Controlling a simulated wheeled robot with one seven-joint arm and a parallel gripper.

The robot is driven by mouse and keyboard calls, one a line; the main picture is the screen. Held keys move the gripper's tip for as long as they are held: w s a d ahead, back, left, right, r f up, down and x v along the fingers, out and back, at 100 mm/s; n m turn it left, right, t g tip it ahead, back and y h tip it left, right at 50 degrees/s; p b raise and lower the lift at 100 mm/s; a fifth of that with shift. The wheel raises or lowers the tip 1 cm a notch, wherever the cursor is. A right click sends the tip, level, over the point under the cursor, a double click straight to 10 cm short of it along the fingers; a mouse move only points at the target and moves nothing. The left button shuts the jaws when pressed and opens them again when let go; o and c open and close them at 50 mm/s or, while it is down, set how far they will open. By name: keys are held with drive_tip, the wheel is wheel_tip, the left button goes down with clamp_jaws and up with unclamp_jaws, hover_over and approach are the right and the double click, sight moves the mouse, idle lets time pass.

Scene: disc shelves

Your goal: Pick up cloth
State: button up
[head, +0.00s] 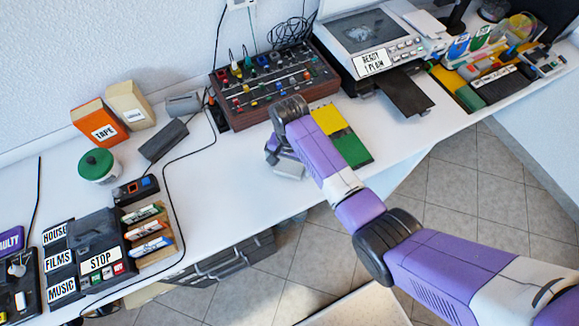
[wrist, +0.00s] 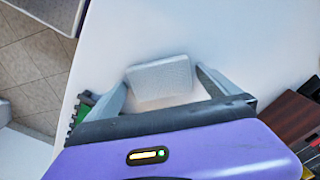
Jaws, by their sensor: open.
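A pale grey, folded-looking cloth (wrist: 160,82) lies on the white table in the wrist view. My gripper (wrist: 161,77) is open, with one grey finger on each side of the cloth. The right finger is very close to its edge, and I cannot tell whether it touches. In the head view my gripper (head: 281,163) points down over the table, in front of the mixer. There the cloth is hard to tell apart from the grey fingers.
The brown mixer (head: 270,85) stands behind my gripper, and a yellow and green board (head: 352,150) lies to its right. A printer (head: 375,40) stands at the back right. A black cable (head: 172,200) crosses the table to the left. The table's front edge is close.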

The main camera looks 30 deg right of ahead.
sight(290, 166)
drive_tip(key=c, duration=1.4)
drive_tip(key=shift+r, duration=0.15)
wheel_tip(290, 166, up, 20)
drive_tip(key=p, duration=0.5)
drive_tip(key=o, duration=0.6)
drive_tip(key=c, duration=0.3)
